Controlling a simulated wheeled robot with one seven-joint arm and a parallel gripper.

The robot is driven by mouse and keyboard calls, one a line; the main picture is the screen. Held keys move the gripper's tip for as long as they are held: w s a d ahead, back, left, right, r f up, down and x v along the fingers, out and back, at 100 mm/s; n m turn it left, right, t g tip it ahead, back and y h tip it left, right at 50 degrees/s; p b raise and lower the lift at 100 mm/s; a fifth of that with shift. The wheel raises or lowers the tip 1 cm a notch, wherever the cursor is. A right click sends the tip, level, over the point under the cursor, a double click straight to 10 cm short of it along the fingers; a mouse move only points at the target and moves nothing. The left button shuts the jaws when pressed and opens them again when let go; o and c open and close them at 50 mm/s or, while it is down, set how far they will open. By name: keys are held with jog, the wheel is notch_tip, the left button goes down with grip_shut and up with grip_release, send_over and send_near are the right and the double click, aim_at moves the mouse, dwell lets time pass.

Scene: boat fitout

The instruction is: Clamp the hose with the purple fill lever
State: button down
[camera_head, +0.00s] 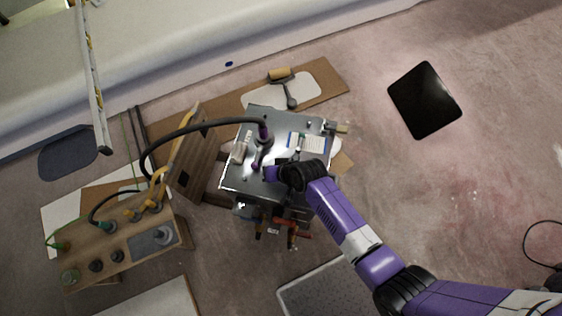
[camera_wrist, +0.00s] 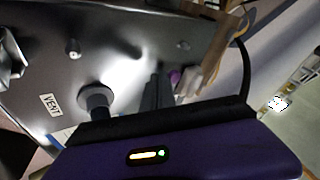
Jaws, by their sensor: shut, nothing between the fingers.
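The black hose (camera_head: 205,124) arcs from the wooden stand to a purple-banded end at the metal box (camera_head: 238,181). The purple fill lever (camera_head: 257,159) stands just below that hose end on the box top. In the wrist view a small purple part (camera_wrist: 175,77) shows just beyond the fingers; I cannot tell whether it is the lever. My gripper (camera_head: 271,173) is shut and empty, low over the box, just right of and below the lever. Its dark fingers also show in the wrist view (camera_wrist: 158,88). The exact gap to the lever is unclear.
A round knob (camera_wrist: 95,98) stands by the VENT label (camera_wrist: 51,105). The wooden stand (camera_head: 125,240) with several fittings is at lower left. Red-handled valves (camera_head: 292,232) hang off the box's near side. A black panel (camera_head: 424,99) lies on open floor at right.

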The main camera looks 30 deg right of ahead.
jog(key=s+r, duration=0.6)
jog(key=r, duration=0.2)
jog(key=shift+d+r, duration=0.2)
dwell(0.5)
jog(key=w+d+r+t, duration=0.2)
jog(key=w+r+t, duration=0.2)
jog(key=w+r, duration=0.15)
jog(key=s+d+r+n+t+h, duration=0.1)
jog(key=s+d+r+t+h, duration=0.15)
jog(key=s+r, duration=0.35)
jog(key=s+d+r+n+t+b, duration=0.1)
jog(key=s+d+r, duration=0.1)
jog(key=s+r, duration=0.5)
jog(key=s+d+r+n+t+b, duration=0.1)
jog(key=s+d+r, duration=0.1)
jog(key=s+r, duration=0.6)
jog(key=shift+s+d+n+h, duration=0.25)
jog(key=shift+s+n+h, duration=0.1)
jog(key=shift+s, duration=3.3)
jog(key=shift+t, duration=0.25)
